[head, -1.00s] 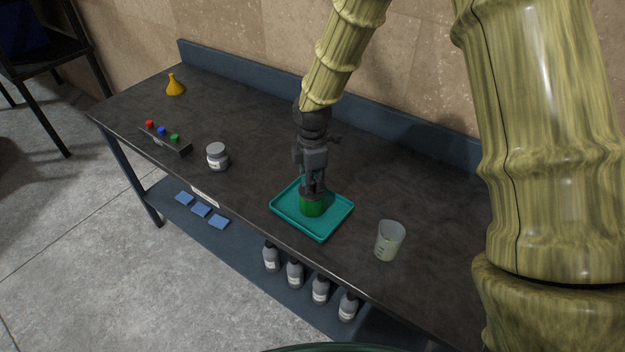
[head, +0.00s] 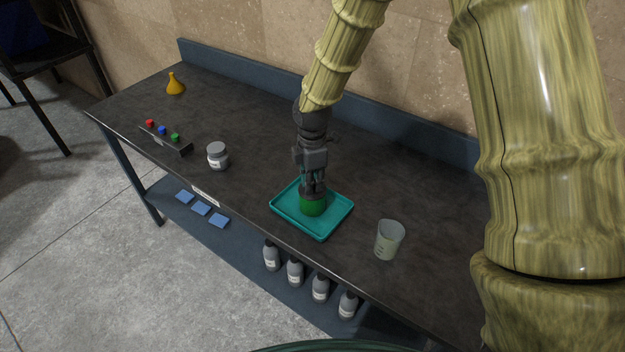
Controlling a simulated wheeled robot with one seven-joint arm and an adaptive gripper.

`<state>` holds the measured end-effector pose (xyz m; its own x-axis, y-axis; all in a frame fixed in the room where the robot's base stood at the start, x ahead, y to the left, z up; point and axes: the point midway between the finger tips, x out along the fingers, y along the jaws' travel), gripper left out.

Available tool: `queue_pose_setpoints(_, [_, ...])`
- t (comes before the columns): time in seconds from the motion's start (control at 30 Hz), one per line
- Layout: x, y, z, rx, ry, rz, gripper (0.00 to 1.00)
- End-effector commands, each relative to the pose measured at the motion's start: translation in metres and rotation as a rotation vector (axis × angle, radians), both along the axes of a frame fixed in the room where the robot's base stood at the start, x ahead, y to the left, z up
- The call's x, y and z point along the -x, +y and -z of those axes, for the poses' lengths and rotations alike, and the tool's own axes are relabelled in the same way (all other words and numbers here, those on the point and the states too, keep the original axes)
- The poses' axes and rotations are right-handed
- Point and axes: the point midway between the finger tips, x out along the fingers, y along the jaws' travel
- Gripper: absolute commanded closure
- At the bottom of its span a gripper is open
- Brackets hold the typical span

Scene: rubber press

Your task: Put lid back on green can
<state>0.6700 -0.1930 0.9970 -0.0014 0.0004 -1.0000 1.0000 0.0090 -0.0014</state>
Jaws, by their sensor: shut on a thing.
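A clear beaker (head: 389,240) stands right of the tray. A grey-lidded jar (head: 217,156) stands to the left, with a rack of red, blue and green caps (head: 163,137) and a yellow flask (head: 175,85) farther left. Bottles (head: 295,272) stand on the lower shelf.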

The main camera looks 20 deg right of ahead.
Motion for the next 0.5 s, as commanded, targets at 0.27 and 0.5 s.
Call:
queue_pose_setpoints(0.27, [-0.0001,0.0,0.0002,0.0,0.0,0.0,0.93])
queue_pose_setpoints(0.5, [0.0,0.0,0.0002,0.0,0.0,0.0,0.57])
